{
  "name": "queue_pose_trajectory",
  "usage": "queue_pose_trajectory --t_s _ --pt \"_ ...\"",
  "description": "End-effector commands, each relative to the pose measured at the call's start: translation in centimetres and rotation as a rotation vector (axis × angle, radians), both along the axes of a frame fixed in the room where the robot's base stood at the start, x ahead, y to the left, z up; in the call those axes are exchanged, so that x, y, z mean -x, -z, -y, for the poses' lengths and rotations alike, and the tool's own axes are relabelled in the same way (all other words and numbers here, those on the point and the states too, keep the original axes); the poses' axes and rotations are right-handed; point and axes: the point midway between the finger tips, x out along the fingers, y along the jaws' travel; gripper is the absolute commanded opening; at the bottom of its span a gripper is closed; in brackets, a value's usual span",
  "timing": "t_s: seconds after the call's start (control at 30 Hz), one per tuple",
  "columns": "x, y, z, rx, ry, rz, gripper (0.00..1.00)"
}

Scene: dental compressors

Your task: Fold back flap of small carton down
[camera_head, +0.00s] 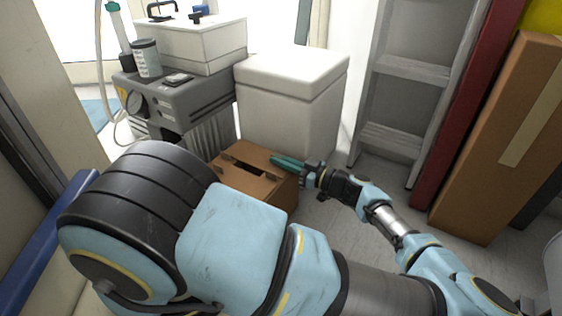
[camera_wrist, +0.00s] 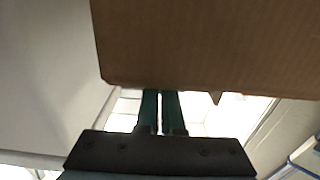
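The small brown carton (camera_head: 262,188) stands on the floor in front of the white box in the head view. Its top has brown flaps with a dark opening (camera_head: 241,166) between them. My gripper (camera_head: 275,160) is at the carton's back right top edge, its green fingers pointing left over the back flap (camera_head: 250,152). In the wrist view, a brown cardboard panel (camera_wrist: 215,45) fills the upper part. The green fingers (camera_wrist: 160,108) are close together with a thin gap and nothing visible between them. Their tips reach the panel's edge; whether they touch it is unclear.
A white lidded box (camera_head: 290,100) stands directly behind the carton. A grey compressor (camera_head: 185,100) is at the left. A grey ladder (camera_head: 410,90), a red panel (camera_head: 465,110) and a tall brown carton (camera_head: 500,150) are at the right. Some floor (camera_head: 345,215) is clear right of the small carton.

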Motion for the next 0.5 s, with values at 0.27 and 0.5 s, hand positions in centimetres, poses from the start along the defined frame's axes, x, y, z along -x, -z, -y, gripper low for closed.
queue_pose_trajectory --t_s 0.27,0.5 --pt "0.04 0.0 -0.1 0.002 -0.003 0.004 0.0" --pt "0.03 0.01 -0.1 0.001 -0.003 0.003 0.17"
